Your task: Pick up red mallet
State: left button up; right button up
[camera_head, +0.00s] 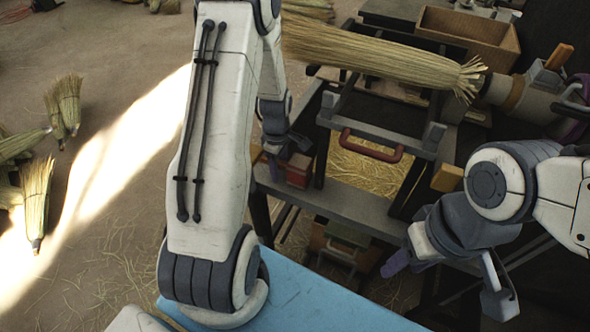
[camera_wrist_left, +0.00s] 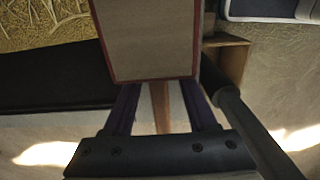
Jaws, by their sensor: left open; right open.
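The red mallet's head (camera_wrist_left: 147,38) fills the top middle of the left wrist view, a pale face with a red border. Its wooden handle (camera_wrist_left: 161,105) runs down between the two fingers of my left gripper (camera_wrist_left: 160,108). The fingers are open, one on each side of the handle, with a gap showing. In the head view the red mallet head (camera_head: 299,171) sits at the left end of the grey bench, beside my left gripper (camera_head: 288,145), which is partly hidden by its arm. My right gripper (camera_head: 446,279) is open and empty at the lower right.
The grey bench (camera_head: 345,203) carries a frame with a red-brown bar (camera_head: 370,146). A large straw broom bundle (camera_head: 385,55) lies across the machine behind. A wooden box (camera_head: 468,38) stands at the back right. A blue surface (camera_head: 320,300) is in front. Loose brooms (camera_head: 36,195) lie on the left floor.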

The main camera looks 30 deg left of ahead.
aim_at(279, 161)
pick_arm(q)
grip_shut()
jog(key=shift+r, duration=0.15)
jog(key=shift+w+r, duration=0.1)
jog(key=shift+r, duration=0.5)
notch_tip(279, 161, up, 17)
jog(key=p, duration=0.2)
jog(key=s+d+b, duration=0.1)
jog(key=s+b, duration=0.1)
jog(key=s, duration=1.6)
jog(key=shift+f, duration=0.2)
